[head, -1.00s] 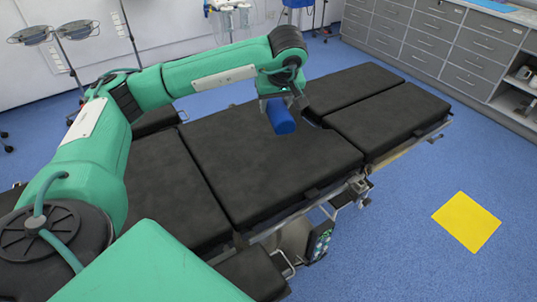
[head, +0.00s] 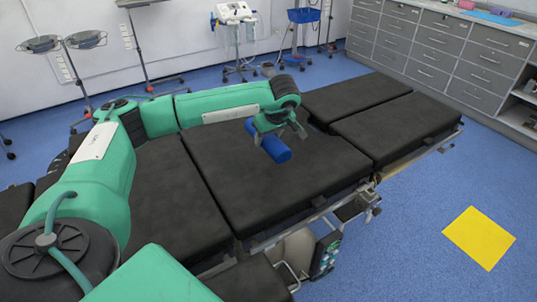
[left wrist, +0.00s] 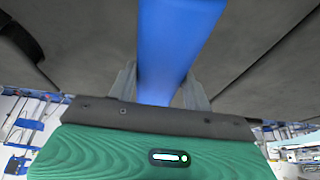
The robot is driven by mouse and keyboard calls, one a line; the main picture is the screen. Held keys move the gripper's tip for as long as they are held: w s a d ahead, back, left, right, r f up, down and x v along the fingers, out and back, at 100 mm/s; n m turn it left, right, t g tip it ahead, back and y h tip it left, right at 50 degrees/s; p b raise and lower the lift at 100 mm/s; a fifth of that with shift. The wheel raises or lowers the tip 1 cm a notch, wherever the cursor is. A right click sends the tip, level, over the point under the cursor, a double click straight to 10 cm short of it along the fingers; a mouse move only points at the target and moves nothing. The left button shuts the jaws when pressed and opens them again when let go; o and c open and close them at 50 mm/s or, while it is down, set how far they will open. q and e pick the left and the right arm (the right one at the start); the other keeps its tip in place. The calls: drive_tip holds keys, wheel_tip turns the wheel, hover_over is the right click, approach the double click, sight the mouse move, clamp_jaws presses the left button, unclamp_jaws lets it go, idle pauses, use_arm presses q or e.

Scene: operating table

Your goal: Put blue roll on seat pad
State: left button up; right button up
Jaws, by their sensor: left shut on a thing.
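The blue roll (head: 275,149) is in my left gripper (head: 262,132), above or on the large black middle pad of the operating table, which I take as the seat pad (head: 245,190). In the left wrist view the blue roll (left wrist: 175,45) runs between the two grey fingers of the left gripper (left wrist: 160,88), which are shut on it. The dark pad (left wrist: 255,40) fills the background behind it. I cannot tell whether the roll touches the pad. My right gripper is not in view.
Other black pads of the table lie at the right (head: 395,130) and left (head: 160,200). Grey drawer cabinets (head: 450,60) line the back right wall. A yellow square (head: 479,238) lies on the blue floor. The seat pad around the roll is clear.

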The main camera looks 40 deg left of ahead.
sight(266, 161)
use_arm(q)
wheel_tip(266, 161, down, 7)
drive_tip(key=shift+f, duration=0.1)
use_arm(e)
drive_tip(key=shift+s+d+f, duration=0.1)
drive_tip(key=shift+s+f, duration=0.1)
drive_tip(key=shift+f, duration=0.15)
use_arm(q)
drive_tip(key=o, duration=0.7)
drive_tip(key=shift+f, duration=0.1)
drive_tip(key=o, duration=0.4)
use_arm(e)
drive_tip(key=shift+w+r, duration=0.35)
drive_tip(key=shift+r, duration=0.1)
